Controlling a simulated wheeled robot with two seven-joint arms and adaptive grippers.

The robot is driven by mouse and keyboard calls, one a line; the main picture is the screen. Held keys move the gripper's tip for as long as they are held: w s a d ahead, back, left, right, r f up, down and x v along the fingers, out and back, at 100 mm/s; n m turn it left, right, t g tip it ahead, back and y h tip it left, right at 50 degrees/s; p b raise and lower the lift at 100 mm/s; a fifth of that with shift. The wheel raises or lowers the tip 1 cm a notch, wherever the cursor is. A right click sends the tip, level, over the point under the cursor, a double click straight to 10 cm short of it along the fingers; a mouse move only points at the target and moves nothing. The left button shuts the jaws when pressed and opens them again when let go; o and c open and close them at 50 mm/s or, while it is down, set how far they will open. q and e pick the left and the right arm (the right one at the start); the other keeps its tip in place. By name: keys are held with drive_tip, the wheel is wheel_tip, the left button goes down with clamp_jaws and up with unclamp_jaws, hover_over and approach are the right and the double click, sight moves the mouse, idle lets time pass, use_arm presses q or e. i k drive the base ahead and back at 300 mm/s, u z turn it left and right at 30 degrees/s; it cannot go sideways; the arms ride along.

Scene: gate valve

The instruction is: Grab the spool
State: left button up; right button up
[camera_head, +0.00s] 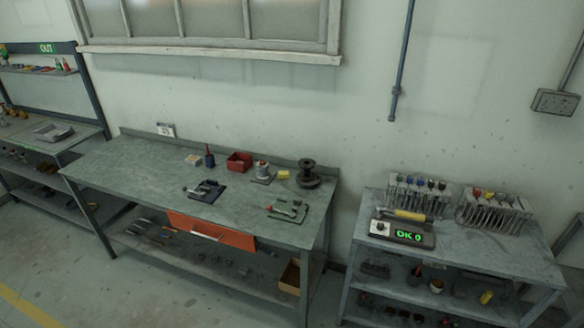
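A dark, spool-shaped object (308,175) stands upright near the back right corner of the workbench (140,165). It has a wide lower flange and a narrower middle, and nothing covers it. A smaller pale cylindrical object (262,170) stands to its left, too small to make out clearly. A small yellow item (283,175) lies between the two. Neither of my grippers is in view.
A red bin (239,162) and a dark blue item (209,157) stand along the bench's back. A dark mat (207,191) and a green mat (288,210) hold tools. An orange drawer (211,231) is below. Another table (470,246) with racks is at right.

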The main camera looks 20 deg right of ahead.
sight(307, 176)
drive_tip(key=u, duration=0.2)
drive_tip(key=i, duration=1.95)
drive_tip(key=z, duration=1.4)
drive_tip(key=i, duration=0.7)
drive_tip(key=z, duration=0.7)
